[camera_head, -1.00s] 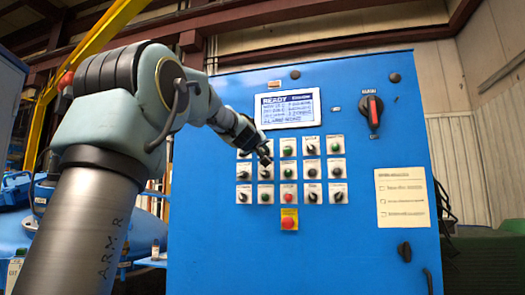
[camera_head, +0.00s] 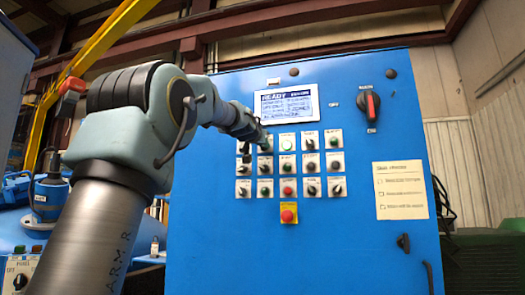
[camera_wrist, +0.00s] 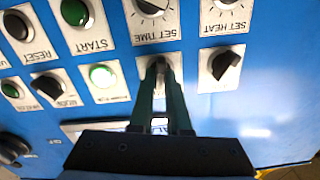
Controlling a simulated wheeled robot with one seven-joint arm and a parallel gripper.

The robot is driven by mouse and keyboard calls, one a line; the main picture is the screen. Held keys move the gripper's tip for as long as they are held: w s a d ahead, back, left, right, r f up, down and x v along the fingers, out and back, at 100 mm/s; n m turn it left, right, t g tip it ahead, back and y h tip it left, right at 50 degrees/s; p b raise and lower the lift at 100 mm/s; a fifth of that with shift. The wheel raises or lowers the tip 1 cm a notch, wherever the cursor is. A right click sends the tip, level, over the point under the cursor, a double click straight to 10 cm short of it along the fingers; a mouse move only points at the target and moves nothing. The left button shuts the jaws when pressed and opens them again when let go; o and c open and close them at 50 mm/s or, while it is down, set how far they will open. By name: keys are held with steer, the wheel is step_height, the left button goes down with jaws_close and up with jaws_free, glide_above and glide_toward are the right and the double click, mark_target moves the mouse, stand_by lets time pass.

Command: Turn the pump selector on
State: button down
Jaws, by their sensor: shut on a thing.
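My gripper (camera_wrist: 162,85) is at the control panel, its two fingers shut on a small selector knob (camera_wrist: 158,66). This knob is in the panel's top row, second from the left in the head view, where my gripper (camera_head: 263,143) covers most of it. The fingers hide the knob's label, so I cannot read whether it is the pump selector. The knob's grey plate shows around the fingertips. The handle direction is hard to tell.
A green lamp (camera_wrist: 102,76) glows beside the held knob, and a black selector (camera_wrist: 226,66) sits on its other side. The blue cabinet (camera_head: 210,215) carries several closely spaced controls, a display (camera_head: 287,104), a red emergency button (camera_head: 289,216) and a red-handled switch (camera_head: 369,104).

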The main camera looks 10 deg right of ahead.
steer(key=shift+m+b, duration=0.75)
steer(key=shift+m, duration=0.95)
steer(key=c, duration=0.9)
jaws_free()
steer(key=b+v, duration=0.4)
steer(key=v, duration=0.6)
steer(key=shift+s+a+b, duration=0.1)
steer(key=shift+s+b, duration=0.3)
steer(key=shift+f, duration=0.1)
